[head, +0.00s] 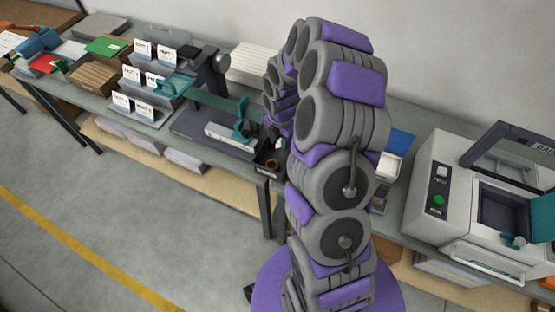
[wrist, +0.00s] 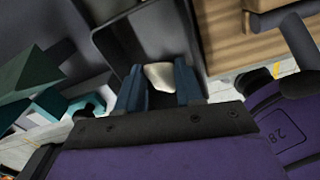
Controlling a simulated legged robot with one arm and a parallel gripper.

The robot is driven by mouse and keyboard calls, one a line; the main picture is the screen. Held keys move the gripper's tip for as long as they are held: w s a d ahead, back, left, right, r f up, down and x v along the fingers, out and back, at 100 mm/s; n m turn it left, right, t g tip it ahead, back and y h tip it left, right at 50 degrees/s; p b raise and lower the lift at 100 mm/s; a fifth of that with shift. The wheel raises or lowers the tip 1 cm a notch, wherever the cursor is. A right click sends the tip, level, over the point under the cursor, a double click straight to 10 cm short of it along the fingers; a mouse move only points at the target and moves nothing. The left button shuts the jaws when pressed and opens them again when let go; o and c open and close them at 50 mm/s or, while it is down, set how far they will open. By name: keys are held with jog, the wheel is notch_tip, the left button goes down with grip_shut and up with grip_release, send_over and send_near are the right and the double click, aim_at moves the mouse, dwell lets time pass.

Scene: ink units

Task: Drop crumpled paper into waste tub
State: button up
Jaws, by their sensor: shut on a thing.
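The crumpled paper (wrist: 159,76) is a small off-white lump in the wrist view, between the two blue fingers of my gripper (wrist: 160,85). My gripper is shut on it. A dark open container (wrist: 118,38) with a raised rim lies behind the paper in the wrist view and looks like the waste tub. The paper appears in front of its dark inside; how far apart they are I cannot tell. In the head view my own arm hides the gripper and paper.
A long grey workbench (head: 225,186) runs along the wall. A press with a teal lever (head: 240,130), card holders (head: 150,80) and a grey machine with a green button (head: 440,185) stand on it. The wrist view shows wooden slats (wrist: 235,40) at the right. Open floor lies in front.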

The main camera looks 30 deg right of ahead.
jog(key=shift+a+f+b, duration=0.3)
jog(key=shift+f, duration=0.5)
jog(key=shift+d+f, duration=0.15)
jog(key=shift+d, duration=0.5)
jog(key=o, duration=0.7)
jog(key=shift+d, duration=0.25)
jog(key=o, duration=0.4)
jog(key=shift+a, duration=0.75)
jog(key=shift+d+r, duration=0.25)
jog(key=shift+r, duration=0.2)
jog(key=r+p, duration=0.1)
jog(key=r, duration=0.7)
jog(key=r+p, duration=0.1)
jog(key=r, duration=0.7)
jog(key=shift+w+a+r, duration=0.1)
jog(key=shift+a+r, duration=0.1)
jog(key=shift+r, duration=0.05)
